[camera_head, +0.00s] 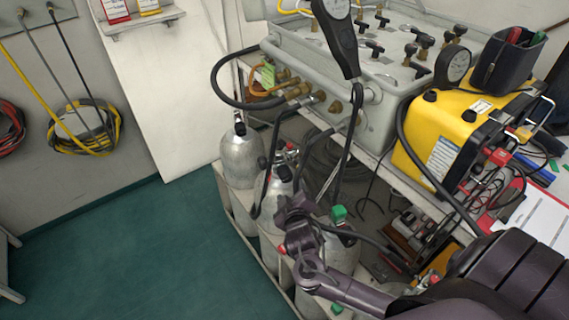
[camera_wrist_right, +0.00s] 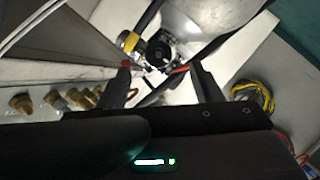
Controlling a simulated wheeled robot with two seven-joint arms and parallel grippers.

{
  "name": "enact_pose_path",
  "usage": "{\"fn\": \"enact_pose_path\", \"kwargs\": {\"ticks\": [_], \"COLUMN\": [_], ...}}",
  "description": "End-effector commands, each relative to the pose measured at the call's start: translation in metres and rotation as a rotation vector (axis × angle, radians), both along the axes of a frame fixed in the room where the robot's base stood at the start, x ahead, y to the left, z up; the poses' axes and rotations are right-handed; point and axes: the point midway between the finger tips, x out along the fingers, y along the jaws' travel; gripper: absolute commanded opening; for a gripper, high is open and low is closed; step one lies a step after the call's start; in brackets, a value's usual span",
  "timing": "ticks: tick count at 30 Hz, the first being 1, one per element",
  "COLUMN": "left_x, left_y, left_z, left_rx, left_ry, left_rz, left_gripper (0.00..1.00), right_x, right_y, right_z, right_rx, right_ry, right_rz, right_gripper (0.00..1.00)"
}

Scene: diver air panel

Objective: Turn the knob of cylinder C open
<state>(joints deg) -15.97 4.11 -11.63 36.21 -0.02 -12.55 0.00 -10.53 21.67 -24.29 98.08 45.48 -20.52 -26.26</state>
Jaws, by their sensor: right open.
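Silver gas cylinders stand in a row below the panel. The left cylinder (camera_head: 239,160) has a dark valve on top. The middle cylinder (camera_head: 270,212) is partly behind my right gripper. A cylinder at the right has a green knob (camera_head: 340,212). I cannot read which one is C. My right gripper (camera_head: 294,200) is close to the middle cylinder's top. In the right wrist view, its two fingers (camera_wrist_right: 160,75) are apart, with a dark valve knob (camera_wrist_right: 160,50) and brass fitting beyond and between them. Contact is not visible. My left gripper is out of view.
The grey air panel (camera_head: 385,75) with black valves and brass fittings hangs over the cylinders. Black hoses loop down among them. A yellow case (camera_head: 440,130) stands at the right. The green floor (camera_head: 130,260) at the left is clear.

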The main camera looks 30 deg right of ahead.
Motion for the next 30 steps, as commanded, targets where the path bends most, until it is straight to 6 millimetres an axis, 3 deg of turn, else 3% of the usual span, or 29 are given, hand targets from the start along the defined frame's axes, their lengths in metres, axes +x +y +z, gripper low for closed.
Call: {"fn": "enact_pose_path", "kwargs": {"ticks": [4, 9, 13, 18, 27, 30], "left_x": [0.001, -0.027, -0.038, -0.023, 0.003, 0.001], "left_y": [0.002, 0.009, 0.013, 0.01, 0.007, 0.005], "left_z": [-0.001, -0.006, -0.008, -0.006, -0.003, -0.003], "left_rx": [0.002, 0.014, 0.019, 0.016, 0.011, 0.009], "left_ry": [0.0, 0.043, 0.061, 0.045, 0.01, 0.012], "left_rz": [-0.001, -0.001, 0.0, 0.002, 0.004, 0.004], "left_gripper": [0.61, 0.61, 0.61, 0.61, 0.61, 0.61], "right_x": [0.01, 0.034, 0.051, 0.065, 0.068, 0.068], "right_y": [-0.005, -0.017, -0.024, -0.03, -0.031, -0.031], "right_z": [-0.003, -0.011, -0.017, -0.021, -0.023, -0.023], "right_rx": [-0.009, -0.008, -0.007, -0.005, -0.004, -0.004], "right_ry": [-0.003, -0.004, -0.004, -0.003, -0.001, -0.001], "right_rz": [0.0, -0.003, -0.002, -0.001, 0.0, 0.0], "right_gripper": [0.59, 0.59, 0.59, 0.59, 0.59, 0.48]}}
